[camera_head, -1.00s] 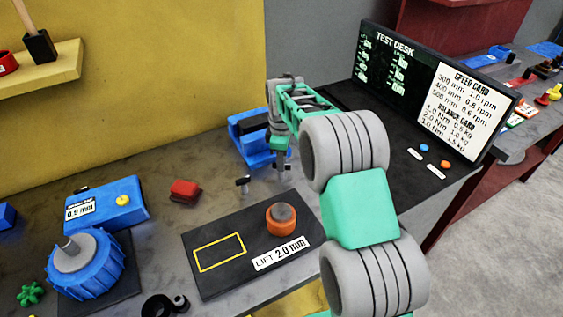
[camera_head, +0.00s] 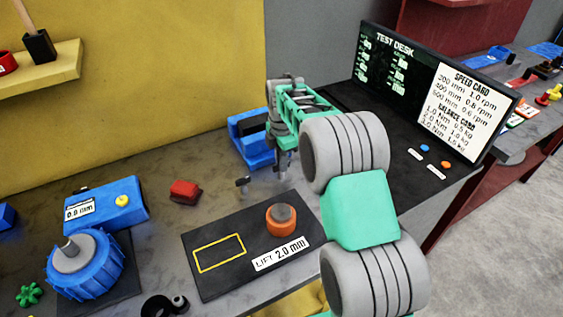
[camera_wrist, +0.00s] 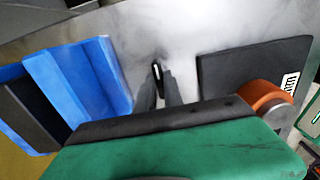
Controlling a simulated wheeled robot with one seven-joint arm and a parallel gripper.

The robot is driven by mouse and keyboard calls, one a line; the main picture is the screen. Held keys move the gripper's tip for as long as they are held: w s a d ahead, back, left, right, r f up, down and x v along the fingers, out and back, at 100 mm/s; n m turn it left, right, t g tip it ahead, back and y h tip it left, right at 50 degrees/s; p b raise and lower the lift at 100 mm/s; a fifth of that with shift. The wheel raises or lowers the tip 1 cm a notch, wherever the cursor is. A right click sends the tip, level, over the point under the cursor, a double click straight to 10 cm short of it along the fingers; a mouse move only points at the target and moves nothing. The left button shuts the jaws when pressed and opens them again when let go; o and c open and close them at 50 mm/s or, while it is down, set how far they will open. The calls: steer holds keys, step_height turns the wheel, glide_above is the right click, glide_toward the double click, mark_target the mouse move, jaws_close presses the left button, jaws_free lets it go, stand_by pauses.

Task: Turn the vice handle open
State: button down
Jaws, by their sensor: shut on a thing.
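The blue vice (camera_head: 262,151) stands at the back of the bench, left of the dark test desk panel. It also shows at the left of the wrist view (camera_wrist: 80,75). A short dark handle end (camera_head: 243,183) sticks up in front of the vice. My gripper (camera_head: 281,168) points down just in front of the vice's right side. In the wrist view, its dark fingers (camera_wrist: 159,88) close around a thin dark piece with a pale edge (camera_wrist: 157,70), which I take for the vice handle. My gripper hides most of the handle in the head view.
A black plate (camera_head: 215,280) with an orange-ringed knob (camera_head: 281,219) lies in front of my gripper. A red block (camera_head: 184,191) and a blue gauge box (camera_head: 105,206) stand to the left. The test desk screen (camera_head: 435,90) is at the right.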

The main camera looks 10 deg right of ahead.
steer(key=shift+w+a+r, duration=0.1)
steer(key=shift+r, duration=0.05)
steer(key=c, duration=1.5)
jaws_free()
steer(key=shift+c, duration=0.2)
steer(key=shift+o, duration=0.4)
step_height(320, 180, up, 8)
steer(key=shift+f+b, duration=0.2)
steer(key=shift+b, duration=0.3)
